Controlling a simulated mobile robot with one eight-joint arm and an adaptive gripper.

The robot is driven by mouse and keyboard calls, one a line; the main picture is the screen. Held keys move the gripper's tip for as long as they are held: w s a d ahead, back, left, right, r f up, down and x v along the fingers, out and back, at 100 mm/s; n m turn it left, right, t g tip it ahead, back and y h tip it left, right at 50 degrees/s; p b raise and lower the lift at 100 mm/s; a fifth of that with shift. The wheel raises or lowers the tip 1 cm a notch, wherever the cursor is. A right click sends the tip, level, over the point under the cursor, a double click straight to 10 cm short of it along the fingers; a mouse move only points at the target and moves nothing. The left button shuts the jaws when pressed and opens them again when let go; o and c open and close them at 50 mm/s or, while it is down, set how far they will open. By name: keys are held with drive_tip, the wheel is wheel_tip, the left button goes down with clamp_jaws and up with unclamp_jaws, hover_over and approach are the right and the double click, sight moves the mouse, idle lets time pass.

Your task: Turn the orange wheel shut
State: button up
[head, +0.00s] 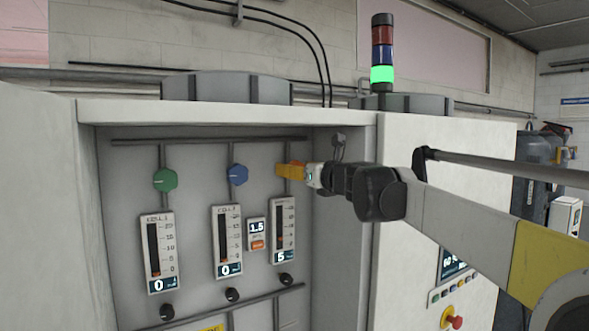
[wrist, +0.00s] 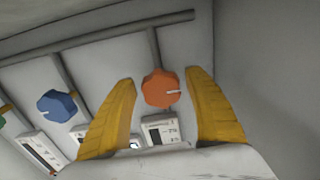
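The orange wheel (wrist: 161,89) is a faceted knob with a white mark pointing right in the wrist view. It sits on a vertical pipe above a gauge. My gripper (wrist: 165,85) has yellow fingers, which are open, one on each side of the wheel with gaps between. In the head view my gripper (head: 290,170) is at the third pipe, and its fingers largely hide the wheel. The gauge below (head: 283,230) shows a digit that looks like 5 or 6. I cannot tell how far the fingertips reach around the wheel.
A blue wheel (head: 237,175) and a green wheel (head: 165,180) sit to the left, above gauges reading 0. A small 1.5 display (head: 257,228) is between two gauges. Black knobs (head: 232,295) lie below. The recess side wall (head: 340,240) is close on the right.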

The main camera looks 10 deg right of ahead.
drive_tip(key=c, duration=0.8)
